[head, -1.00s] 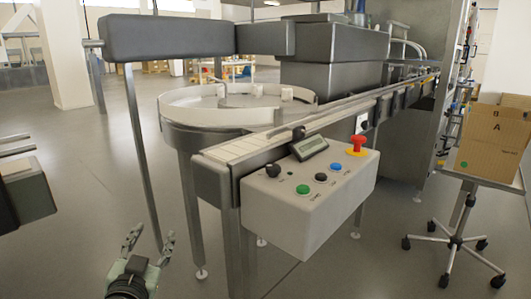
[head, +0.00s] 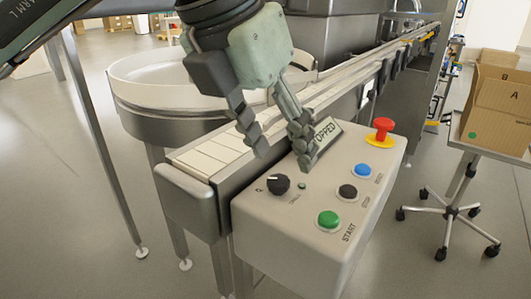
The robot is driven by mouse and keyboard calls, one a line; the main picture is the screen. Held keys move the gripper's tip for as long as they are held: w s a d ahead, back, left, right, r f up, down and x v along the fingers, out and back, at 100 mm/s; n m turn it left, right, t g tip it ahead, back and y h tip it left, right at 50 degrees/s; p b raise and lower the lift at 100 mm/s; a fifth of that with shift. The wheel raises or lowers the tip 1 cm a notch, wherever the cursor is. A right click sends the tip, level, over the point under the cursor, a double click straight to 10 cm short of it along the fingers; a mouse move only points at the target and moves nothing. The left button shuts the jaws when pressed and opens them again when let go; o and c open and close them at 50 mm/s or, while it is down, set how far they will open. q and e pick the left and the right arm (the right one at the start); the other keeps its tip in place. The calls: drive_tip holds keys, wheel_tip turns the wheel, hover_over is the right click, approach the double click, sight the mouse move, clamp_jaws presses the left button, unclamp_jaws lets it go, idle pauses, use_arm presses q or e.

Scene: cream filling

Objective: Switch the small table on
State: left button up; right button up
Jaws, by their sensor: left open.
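The small round table (head: 128,92) with its pale rim stands behind the conveyor at the left. The grey control box (head: 290,236) carries a black rotary knob (head: 279,184), a green START button (head: 328,220), a black STOP button (head: 347,192), a blue button (head: 363,170) and a red emergency stop (head: 382,130) on yellow. A small display (head: 328,132) reads "...OPPED", its left part hidden by a finger. My left gripper (head: 282,164) is open and empty, pointing down at the box's back edge, above and behind the knob. My right gripper is out of view.
The conveyor (head: 210,150) runs from the box's left end to the back right. A cardboard box (head: 503,105) sits on a wheeled stand (head: 490,150) at the right. Floor is clear at the left and between box and stand.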

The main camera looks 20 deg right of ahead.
sight(278, 179)
use_arm(q)
drive_tip(key=shift+t+y, duration=0.5)
drive_tip(key=w+f, duration=0.1)
drive_tip(key=f, duration=0.1)
drive_tip(key=w+f, duration=0.1)
drive_tip(key=f, duration=0.1)
drive_tip(key=w+f, duration=0.1)
drive_tip(key=shift+d+f+p, duration=0.25)
drive_tip(key=shift+f+p, duration=0.05)
drive_tip(key=shift+f, duration=0.1)
drive_tip(key=shift+w+d+f, duration=0.2)
drive_tip(key=shift+f, duration=0.25)
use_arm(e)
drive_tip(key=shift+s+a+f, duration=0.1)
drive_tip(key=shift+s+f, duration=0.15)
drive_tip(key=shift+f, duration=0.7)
use_arm(q)
drive_tip(key=shift+c, duration=0.2)
